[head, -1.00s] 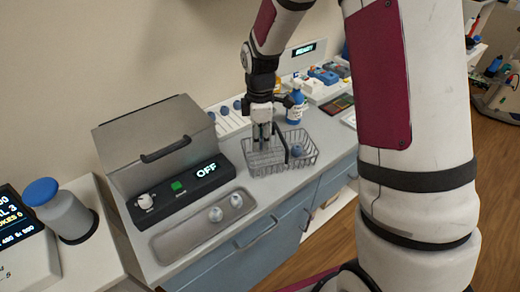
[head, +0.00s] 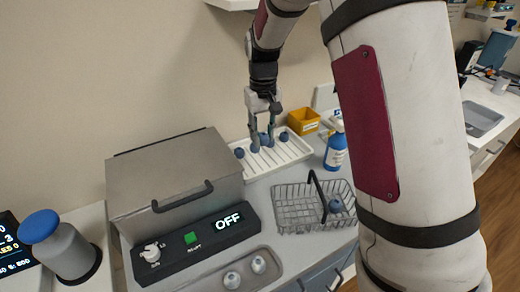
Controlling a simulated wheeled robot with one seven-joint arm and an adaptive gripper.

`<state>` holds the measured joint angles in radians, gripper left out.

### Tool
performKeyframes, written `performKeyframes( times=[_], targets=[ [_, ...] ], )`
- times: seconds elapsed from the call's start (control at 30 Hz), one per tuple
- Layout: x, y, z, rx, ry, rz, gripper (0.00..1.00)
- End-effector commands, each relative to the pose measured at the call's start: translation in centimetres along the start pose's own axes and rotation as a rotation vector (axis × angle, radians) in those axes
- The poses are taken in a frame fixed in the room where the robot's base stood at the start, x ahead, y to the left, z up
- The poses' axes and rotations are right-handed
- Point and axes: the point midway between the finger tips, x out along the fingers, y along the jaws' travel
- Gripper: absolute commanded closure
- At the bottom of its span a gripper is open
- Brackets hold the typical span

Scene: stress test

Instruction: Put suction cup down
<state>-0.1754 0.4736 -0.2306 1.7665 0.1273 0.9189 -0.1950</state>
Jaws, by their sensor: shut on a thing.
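My gripper (head: 262,138) is over the white slatted rack (head: 295,158), behind the wire basket. It is shut on a small blue suction cup (head: 266,141), which is partly hidden by the fingers. The cup is low, close to the rack; I cannot tell whether it touches it. Other small blue pieces of like shape stand on the rack, one at the left (head: 239,153) and one at the right (head: 283,136).
A wire basket (head: 290,224) with a raised handle holds a blue-grey piece (head: 335,205). A grey tray (head: 205,289) holds two pale round pieces. A metal-lidded machine (head: 170,175) reads OFF. A blue bottle (head: 334,150) and yellow bin (head: 304,121) stand right of the rack.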

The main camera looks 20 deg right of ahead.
Motion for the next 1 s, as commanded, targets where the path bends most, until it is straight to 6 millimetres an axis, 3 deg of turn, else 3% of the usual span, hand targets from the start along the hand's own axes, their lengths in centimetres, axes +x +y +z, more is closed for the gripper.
performKeyframes(
  times=[0.17, 0.43, 0.67, 0.9, 1.0],
  targets=[
    [0.6, -0.1, -0.4, 0.084, 0.0, -0.001, 0.87],
    [5.0, 0.0, -0.4, 0.09, 0.0, 0.0, 0.87],
    [6.8, 0.0, -0.4, 0.088, 0.001, -0.001, 0.87],
    [9.7, 0.0, -0.4, 0.089, 0.001, 0.0, 0.87],
    [9.9, 0.0, -0.5, 0.088, 0.003, -0.001, 0.87]
  ],
)
